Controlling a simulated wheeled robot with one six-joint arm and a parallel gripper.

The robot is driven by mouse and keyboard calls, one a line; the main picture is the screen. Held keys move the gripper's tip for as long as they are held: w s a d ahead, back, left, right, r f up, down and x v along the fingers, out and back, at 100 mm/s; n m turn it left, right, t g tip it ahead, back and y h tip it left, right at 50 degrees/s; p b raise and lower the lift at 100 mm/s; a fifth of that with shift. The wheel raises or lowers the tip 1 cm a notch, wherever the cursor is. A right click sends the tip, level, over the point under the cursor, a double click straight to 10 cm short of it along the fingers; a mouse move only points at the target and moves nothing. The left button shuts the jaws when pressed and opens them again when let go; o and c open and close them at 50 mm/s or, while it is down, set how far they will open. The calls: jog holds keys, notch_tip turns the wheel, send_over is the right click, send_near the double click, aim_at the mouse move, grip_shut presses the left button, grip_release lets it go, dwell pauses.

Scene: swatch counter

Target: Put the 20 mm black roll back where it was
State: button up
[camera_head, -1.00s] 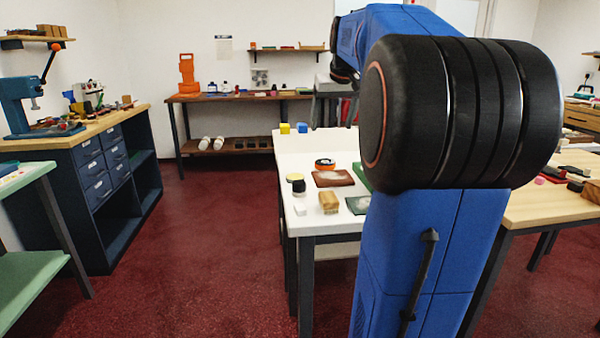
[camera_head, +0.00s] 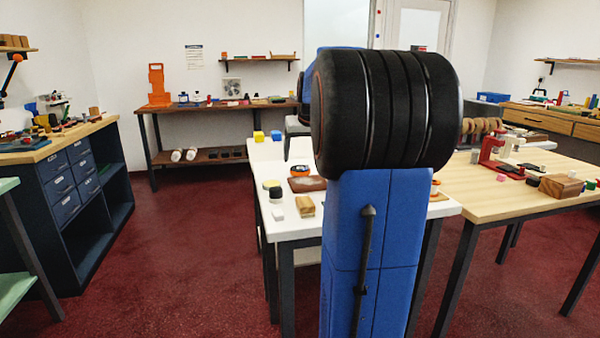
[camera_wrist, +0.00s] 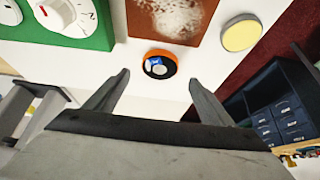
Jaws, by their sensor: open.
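A short black cylinder (camera_head: 276,193) stands on the white table (camera_head: 290,228). I cannot tell whether it is the 20 mm roll. Close behind it lies a round black piece with an orange rim (camera_head: 299,171). In the wrist view this orange-rimmed piece (camera_wrist: 160,64) has a blue and white centre. My gripper (camera_wrist: 160,78) is open and empty, with its fingers apart on either side of the view below that piece.
A brown board (camera_wrist: 172,18), a yellow disc (camera_wrist: 241,33) and a green box with a white dial (camera_wrist: 95,25) surround the orange-rimmed piece. A wooden block (camera_head: 305,206) is near the front. The left floor is clear.

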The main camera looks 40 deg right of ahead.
aim_at(300, 168)
jog(key=shift+x, duration=2.95)
jog(key=c, duration=1.2)
jog(key=shift+c, duration=0.2)
